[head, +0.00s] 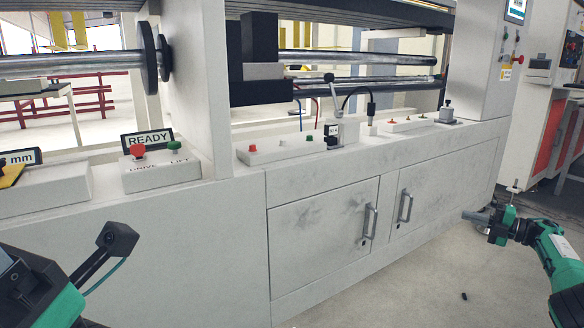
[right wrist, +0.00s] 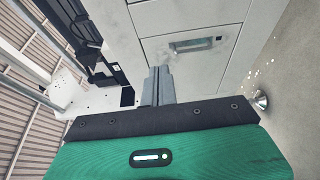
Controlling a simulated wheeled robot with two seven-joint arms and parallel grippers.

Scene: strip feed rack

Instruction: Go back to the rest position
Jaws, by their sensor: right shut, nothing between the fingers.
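My right gripper (head: 468,216) is at the right side of the head view, held out in front of the white machine cabinet and clear of it. Its grey fingers are together and hold nothing; they also show in the right wrist view (right wrist: 157,86), pointing toward the cabinet front. My left arm (head: 60,305) shows only in part at the lower left corner, green and black, with a dark bracket and a cable. The fingers of my left gripper are not visible.
The white cabinet (head: 325,228) has two doors with grey handles. Metal rollers (head: 350,64) run above. Open floor (head: 430,285) lies at the lower right.

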